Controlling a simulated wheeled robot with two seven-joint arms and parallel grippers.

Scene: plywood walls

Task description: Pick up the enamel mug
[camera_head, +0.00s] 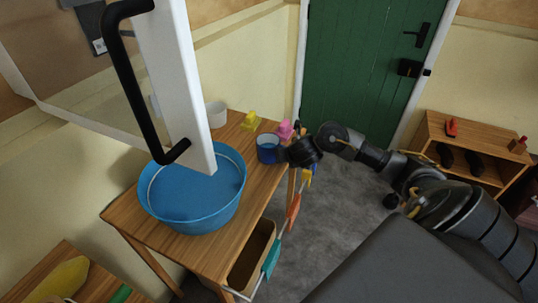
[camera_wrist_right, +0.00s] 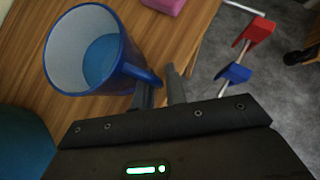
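The enamel mug (camera_head: 268,155) is blue outside, pale inside, and has blue at its bottom. It stands near the wooden table's right edge, and shows large in the right wrist view (camera_wrist_right: 118,42). My right gripper (camera_head: 285,155) is at its right side. In the wrist view the fingers (camera_wrist_right: 158,91) are a small gap apart, with the end of the mug's blue handle (camera_wrist_right: 138,72) at their tips. I cannot tell whether they clamp the handle. My left gripper is not in view.
A blue basin (camera_head: 192,226) fills much of the table (camera_head: 150,228). A white cup (camera_head: 217,114), a yellow thing (camera_head: 250,121) and a pink thing (camera_head: 285,130) are behind the mug. A white panel with a black handle (camera_head: 130,80) hangs over the basin. Coloured clips line the table's right side.

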